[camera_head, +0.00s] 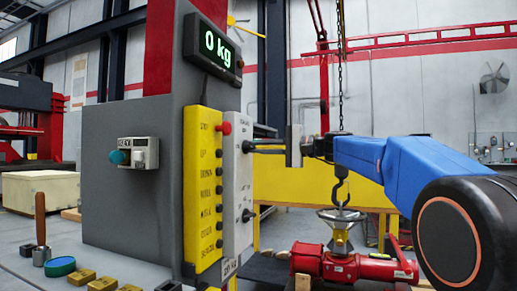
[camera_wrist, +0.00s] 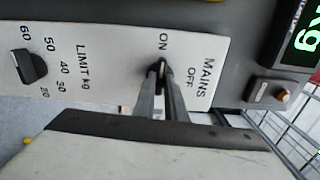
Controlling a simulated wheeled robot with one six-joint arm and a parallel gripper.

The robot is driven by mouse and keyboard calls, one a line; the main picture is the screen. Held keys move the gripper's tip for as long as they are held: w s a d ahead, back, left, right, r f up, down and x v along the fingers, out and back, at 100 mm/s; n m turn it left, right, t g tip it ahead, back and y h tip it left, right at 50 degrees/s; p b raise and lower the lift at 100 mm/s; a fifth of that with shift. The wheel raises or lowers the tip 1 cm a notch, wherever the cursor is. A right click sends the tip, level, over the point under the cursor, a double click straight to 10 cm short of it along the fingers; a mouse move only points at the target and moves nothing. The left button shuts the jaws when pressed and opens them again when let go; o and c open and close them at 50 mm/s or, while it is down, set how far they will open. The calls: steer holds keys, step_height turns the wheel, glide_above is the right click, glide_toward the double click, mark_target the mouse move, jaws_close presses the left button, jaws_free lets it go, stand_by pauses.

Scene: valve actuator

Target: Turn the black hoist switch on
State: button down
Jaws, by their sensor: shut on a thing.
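The black hoist switch (camera_wrist: 161,67) is a small knob on a white panel (camera_wrist: 110,62) marked MAINS, with ON and OFF labels. My gripper (camera_wrist: 162,78) is shut on this switch, one finger on each side. A pale mark on the knob appears to point towards ON, but the fingers hide part of the knob. In the head view my gripper (camera_head: 251,146) reaches from the right to the upper part of the white panel (camera_head: 237,180), and the switch is mostly hidden there.
A black LIMIT kg knob (camera_wrist: 32,67) sits on the same panel. A display (camera_head: 214,46) above reads 0 kg. A yellow button panel (camera_head: 203,185) with a red button (camera_head: 224,128) stands left. A hook (camera_head: 341,190) hangs above a red actuator (camera_head: 345,266) with a handwheel.

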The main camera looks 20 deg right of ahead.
steer(key=shift+f, duration=0.1)
steer(key=c, duration=1.8)
jaws_free()
steer(key=v, duration=1.7)
steer(key=shift+s+d, duration=0.15)
